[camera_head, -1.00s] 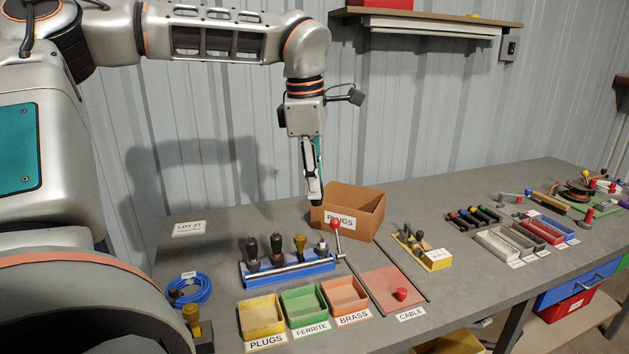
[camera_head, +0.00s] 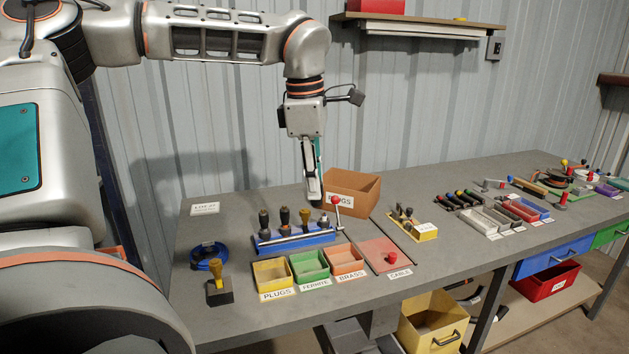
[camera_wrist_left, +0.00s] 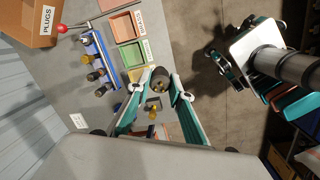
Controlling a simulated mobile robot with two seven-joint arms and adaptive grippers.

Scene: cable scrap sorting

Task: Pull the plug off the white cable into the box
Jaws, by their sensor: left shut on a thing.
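My left gripper (camera_head: 314,197) points down in front of the cardboard box (camera_head: 362,197) labelled PLUGS. In the left wrist view its fingers (camera_wrist_left: 157,90) are shut on a dark, round-ended piece (camera_wrist_left: 160,77), which looks like a plug. The box (camera_wrist_left: 14,28) also shows there, well away from the held piece. A blue rack (camera_head: 268,243) holds several upright plugs: black ones (camera_head: 264,220), a yellow one (camera_head: 304,217) and a grey one (camera_head: 324,221). I cannot make out a white cable. My right gripper (camera_wrist_left: 214,60) shows only in the wrist view, its jaws unclear.
A lever with a red knob (camera_head: 336,200) rises at the rack's right end, near my left gripper. Yellow (camera_head: 272,286), green and orange trays stand in front, with a red cable plate (camera_head: 375,253) beside them. A blue cable coil (camera_head: 207,262) lies at left.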

